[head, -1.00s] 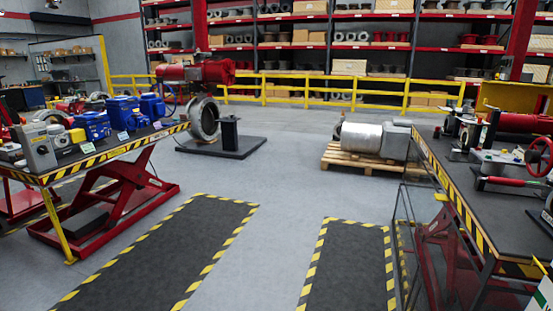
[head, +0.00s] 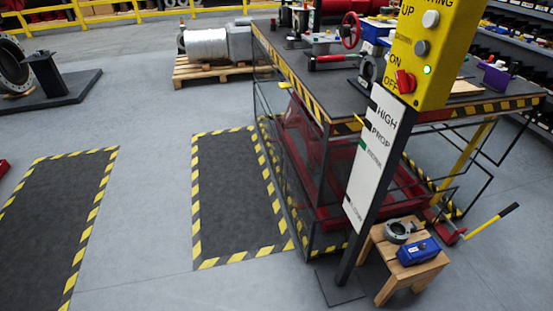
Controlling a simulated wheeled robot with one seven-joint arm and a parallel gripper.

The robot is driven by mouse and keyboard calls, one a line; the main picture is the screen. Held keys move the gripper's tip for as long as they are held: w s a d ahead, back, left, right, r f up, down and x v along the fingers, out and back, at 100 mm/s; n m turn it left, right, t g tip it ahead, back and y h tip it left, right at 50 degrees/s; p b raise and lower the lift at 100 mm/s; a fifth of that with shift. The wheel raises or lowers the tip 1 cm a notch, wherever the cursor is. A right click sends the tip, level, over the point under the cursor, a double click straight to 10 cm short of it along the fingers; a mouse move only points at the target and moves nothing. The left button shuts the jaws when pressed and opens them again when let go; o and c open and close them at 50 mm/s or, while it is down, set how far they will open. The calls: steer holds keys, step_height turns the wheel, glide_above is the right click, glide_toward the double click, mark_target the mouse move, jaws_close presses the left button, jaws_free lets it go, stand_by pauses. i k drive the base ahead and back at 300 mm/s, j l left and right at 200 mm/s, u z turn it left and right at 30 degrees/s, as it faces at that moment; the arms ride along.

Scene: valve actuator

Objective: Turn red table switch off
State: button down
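In the head view a yellow control box (head: 433,48) stands on a dark post at the upper right. A red rotary switch (head: 405,82) sits low on its face beside the words ON and OFF. I cannot tell surely which word its handle points to. A small green light (head: 427,70) glows to the right of the switch. A white button (head: 430,19) and a grey button (head: 421,48) sit above it. My gripper is not in view.
A black-topped lift table (head: 330,85) with yellow-black edges stands behind the post. A wooden stool (head: 412,272) with a blue actuator (head: 417,252) stands right of the post's foot. Grey floor is clear at the left, around the striped mats (head: 235,195).

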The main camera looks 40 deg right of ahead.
mark_target(407, 83)
steer(key=z, duration=1.2)
